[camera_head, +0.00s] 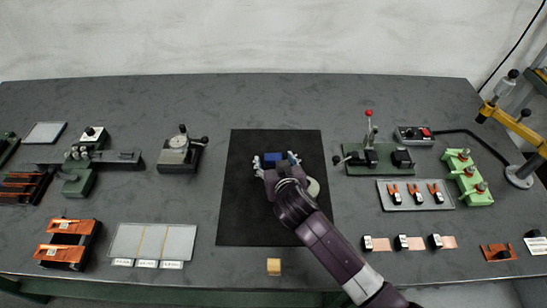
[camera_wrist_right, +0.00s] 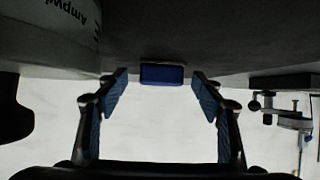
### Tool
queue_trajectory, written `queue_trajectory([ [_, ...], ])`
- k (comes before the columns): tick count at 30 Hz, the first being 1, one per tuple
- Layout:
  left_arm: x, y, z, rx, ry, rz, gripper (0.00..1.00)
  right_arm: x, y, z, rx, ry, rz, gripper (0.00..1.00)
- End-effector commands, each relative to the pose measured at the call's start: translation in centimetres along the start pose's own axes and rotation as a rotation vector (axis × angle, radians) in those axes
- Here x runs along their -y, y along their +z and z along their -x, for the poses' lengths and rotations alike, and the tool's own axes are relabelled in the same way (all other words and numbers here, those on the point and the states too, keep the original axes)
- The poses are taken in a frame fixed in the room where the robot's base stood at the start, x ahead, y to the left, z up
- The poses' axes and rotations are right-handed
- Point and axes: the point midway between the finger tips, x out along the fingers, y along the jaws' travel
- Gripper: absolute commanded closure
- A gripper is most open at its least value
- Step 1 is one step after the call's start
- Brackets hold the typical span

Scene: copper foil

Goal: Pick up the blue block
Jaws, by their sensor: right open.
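The blue block (camera_head: 271,158) sits on the black mat (camera_head: 240,215) in the middle of the table, partly hidden by my right gripper. My right gripper (camera_head: 276,163) is open, with its fingers spread to either side of the block. In the right wrist view, the blue block (camera_wrist_right: 162,74) appears ahead, between and beyond the two blue-padded fingers (camera_wrist_right: 160,93). I see no contact between fingers and block. My left gripper does not show.
A pale rounded object (camera_head: 314,187) lies beside my right gripper, partly hidden. A green lever fixture (camera_head: 372,158) stands right of the mat, and a grey device (camera_head: 181,152) stands left. The mat's front is clear.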

Motion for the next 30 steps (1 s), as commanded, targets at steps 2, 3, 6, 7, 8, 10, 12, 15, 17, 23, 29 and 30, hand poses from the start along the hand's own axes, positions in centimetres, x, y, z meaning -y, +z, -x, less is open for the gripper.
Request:
queue_trajectory([
  [2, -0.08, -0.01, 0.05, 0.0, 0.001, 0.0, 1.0, 0.04, -0.01, -0.32, 0.0, -0.001, 0.0, 0.38],
  [3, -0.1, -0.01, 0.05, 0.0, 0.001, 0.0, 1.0, 0.04, -0.01, -0.39, 0.0, -0.001, 0.0, 0.38],
  [6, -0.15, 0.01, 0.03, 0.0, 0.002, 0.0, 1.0, 0.04, 0.0, -0.41, 0.0, -0.001, 0.0, 0.38],
  [7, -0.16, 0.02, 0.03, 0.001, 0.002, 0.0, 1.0, 0.04, 0.0, -0.41, 0.0, -0.001, 0.0, 0.38],
  [8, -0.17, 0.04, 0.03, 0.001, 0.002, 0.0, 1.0, 0.04, 0.0, -0.4, 0.0, -0.001, 0.0, 0.38],
  [10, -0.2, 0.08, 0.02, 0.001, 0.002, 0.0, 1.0, 0.04, 0.01, -0.39, 0.0, -0.001, 0.0, 0.41],
  [12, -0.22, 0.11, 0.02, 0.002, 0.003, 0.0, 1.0, 0.03, 0.01, -0.39, 0.0, -0.001, 0.0, 0.49],
  [15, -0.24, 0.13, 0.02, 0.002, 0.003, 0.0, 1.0, 0.03, 0.01, -0.38, 0.0, -0.001, 0.0, 0.6],
  [17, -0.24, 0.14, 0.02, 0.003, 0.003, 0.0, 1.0, 0.02, 0.02, -0.38, 0.0, 0.0, 0.0, 0.67],
  [23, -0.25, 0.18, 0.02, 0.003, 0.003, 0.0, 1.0, 0.02, 0.0, -0.37, 0.0, -0.001, 0.0, 0.86],
  [29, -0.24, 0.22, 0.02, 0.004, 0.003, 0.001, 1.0, 0.02, -0.03, -0.36, -0.001, 0.0, 0.0, 0.86],
  [30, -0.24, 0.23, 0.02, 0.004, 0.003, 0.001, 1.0, 0.02, -0.11, -0.32, -0.001, -0.001, 0.0, 0.86],
])
